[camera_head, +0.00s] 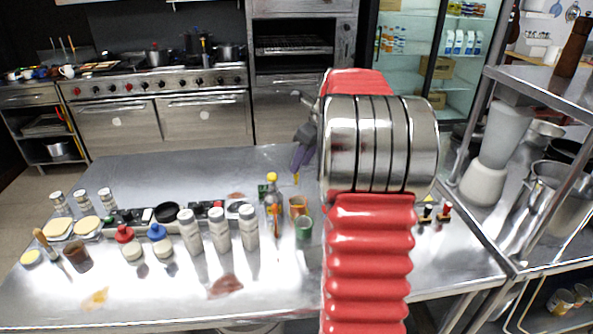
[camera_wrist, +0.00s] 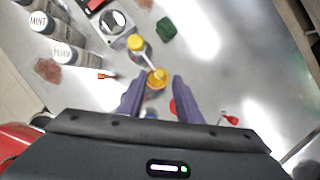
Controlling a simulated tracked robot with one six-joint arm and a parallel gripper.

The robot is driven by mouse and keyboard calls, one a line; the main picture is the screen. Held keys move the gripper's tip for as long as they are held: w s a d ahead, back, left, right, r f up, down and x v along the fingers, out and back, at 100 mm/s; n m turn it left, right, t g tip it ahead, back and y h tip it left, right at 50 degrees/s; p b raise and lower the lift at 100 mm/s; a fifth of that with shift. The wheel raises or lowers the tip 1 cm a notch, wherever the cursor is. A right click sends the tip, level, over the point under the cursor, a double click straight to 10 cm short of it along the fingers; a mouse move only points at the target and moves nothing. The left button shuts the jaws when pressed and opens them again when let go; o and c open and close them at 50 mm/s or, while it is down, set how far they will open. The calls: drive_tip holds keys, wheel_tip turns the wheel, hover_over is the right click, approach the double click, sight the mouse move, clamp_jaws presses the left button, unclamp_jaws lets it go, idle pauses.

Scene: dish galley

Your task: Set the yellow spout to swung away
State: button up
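A bottle with a yellow top (camera_head: 272,177) stands near the middle of the metal counter. In the wrist view its yellow top (camera_wrist: 136,42) lies above centre, and a thin pale spout runs from it down-right toward an orange-yellow round cup (camera_wrist: 158,78). I cannot tell whether the spout tip is over the cup or short of it. The orange cup (camera_head: 298,203) stands beside the bottle in the head view. My gripper (camera_wrist: 156,88) has its two purple fingers apart with nothing gripped; the cup shows beyond and between them. In the head view my gripper (camera_head: 299,160) hangs above the counter.
Grey-white shakers (camera_head: 220,230), red and blue-topped jars (camera_head: 157,235) and a green cup (camera_head: 304,228) stand close by. A dark green block (camera_wrist: 166,28) lies near the bottle. Small red-handled items (camera_head: 444,212) are at right.

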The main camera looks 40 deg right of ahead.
sight(298, 174)
drive_tip(key=shift+x, duration=1.9)
clamp_jaws()
